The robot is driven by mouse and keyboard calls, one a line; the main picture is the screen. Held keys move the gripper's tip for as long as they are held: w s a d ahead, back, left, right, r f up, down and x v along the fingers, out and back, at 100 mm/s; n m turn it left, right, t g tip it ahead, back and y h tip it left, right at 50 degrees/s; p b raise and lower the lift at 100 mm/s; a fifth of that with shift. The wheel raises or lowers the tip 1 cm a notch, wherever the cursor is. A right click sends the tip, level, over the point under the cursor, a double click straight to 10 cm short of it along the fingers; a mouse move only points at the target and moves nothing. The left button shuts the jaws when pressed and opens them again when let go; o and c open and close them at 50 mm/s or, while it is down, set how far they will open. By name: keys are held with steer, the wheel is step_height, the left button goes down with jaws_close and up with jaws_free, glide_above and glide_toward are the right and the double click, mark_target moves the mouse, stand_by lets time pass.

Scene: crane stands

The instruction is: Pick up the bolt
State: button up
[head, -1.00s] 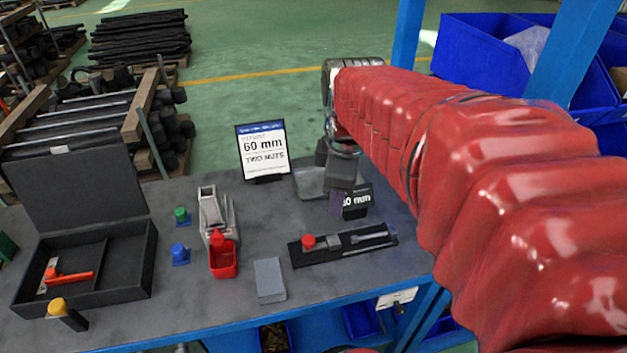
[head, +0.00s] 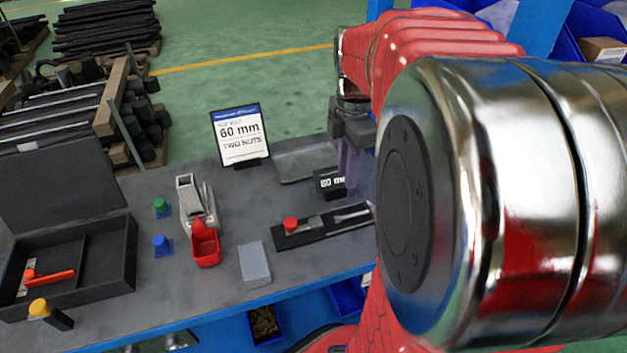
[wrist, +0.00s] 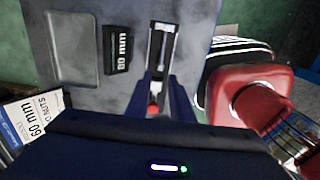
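A long black holder (head: 325,226) lies on the grey bench, with a red knob (head: 290,225) at its left end. A slim silver piece (head: 352,215), which looks like the bolt, lies along its right end. It also shows in the wrist view (wrist: 161,42), beyond my fingertips. My gripper (head: 350,180) points down over the bench, just behind the holder in the head view. In the wrist view my gripper (wrist: 163,80) is open, its fingers on either side of the holder's line, with the red knob (wrist: 153,108) between them. Nothing is held.
A black "60 mm" block (head: 330,183) and a shallow grey tray (head: 306,162) stand behind the holder. A sign (head: 240,135) reads 60 mm, two nuts.

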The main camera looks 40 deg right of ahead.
glide_above(342, 216)
step_height(342, 216, down, 8)
steer(key=shift+d, duration=0.15)
stand_by(0.3)
steer(key=shift+f, duration=2.6)
steer(key=shift+c, duration=0.7)
jaws_close()
